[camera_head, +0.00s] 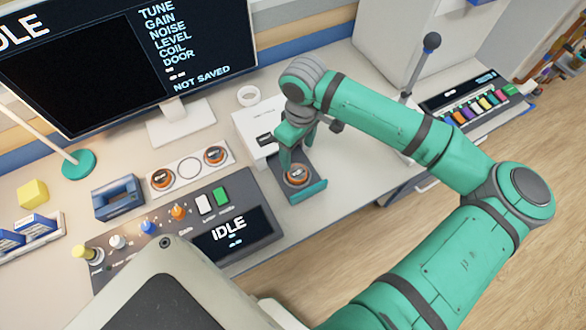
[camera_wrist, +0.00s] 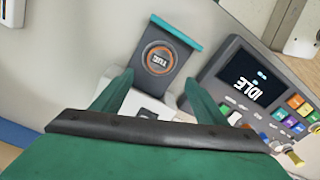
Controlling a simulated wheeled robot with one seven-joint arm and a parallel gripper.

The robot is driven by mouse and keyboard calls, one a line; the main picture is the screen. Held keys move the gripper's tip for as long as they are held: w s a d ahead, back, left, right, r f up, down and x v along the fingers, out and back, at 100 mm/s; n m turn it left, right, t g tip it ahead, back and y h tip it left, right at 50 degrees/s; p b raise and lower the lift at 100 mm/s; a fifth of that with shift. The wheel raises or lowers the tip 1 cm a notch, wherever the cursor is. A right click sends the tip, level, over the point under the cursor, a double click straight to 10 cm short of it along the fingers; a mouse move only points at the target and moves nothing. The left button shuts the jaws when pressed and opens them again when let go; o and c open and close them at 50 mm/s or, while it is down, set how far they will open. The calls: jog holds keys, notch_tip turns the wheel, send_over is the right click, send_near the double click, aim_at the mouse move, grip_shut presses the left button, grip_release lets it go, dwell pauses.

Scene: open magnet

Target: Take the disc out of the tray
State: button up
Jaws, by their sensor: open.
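In the wrist view the disc (camera_wrist: 158,58) lies in the tray (camera_wrist: 182,35) beyond the two fingertips. My gripper (camera_wrist: 155,88) is open, with nothing between the fingers. I cannot tell its exact height above the tray.
A white holder (camera_head: 189,168) left of the box carries two similar discs, with an empty round place between them. A control panel (camera_head: 180,230) reading IDLE stands in front. A monitor (camera_head: 120,60) stands behind.

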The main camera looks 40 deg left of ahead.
send_over(299, 172)
jog(key=f, duration=0.4)
jog(key=shift+d+f, duration=0.3)
jog(key=shift+a+f, duration=0.2)
jog(key=shift+f, duration=2.85)
jog(key=c, duration=1.1)
